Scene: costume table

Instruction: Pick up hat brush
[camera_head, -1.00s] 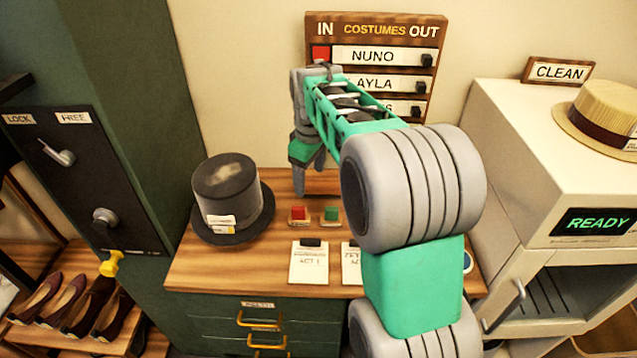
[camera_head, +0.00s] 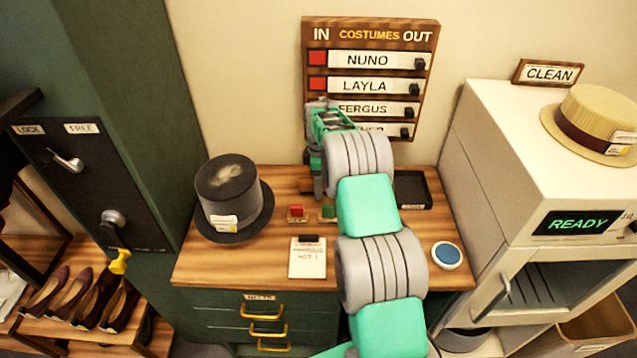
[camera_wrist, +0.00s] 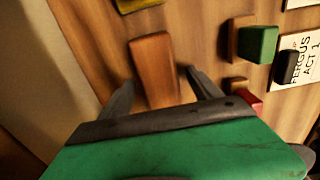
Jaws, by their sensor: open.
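A brown wooden block, which looks like the hat brush (camera_wrist: 153,62), lies on the wooden tabletop in the wrist view. My gripper (camera_wrist: 159,79) is open, with one finger on each side of the block's near part. I cannot tell whether the fingers touch it or how high they are above the table. In the head view my gripper (camera_head: 318,186) is low at the back of the table, partly hidden by my arm.
A grey top hat (camera_head: 228,195) stands left of my gripper. A red button (camera_head: 297,211) and a green button (camera_wrist: 258,44) are close by. A black tray (camera_head: 413,189) and a blue round tin (camera_head: 447,255) are to the right. The sign board (camera_head: 370,75) rises behind.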

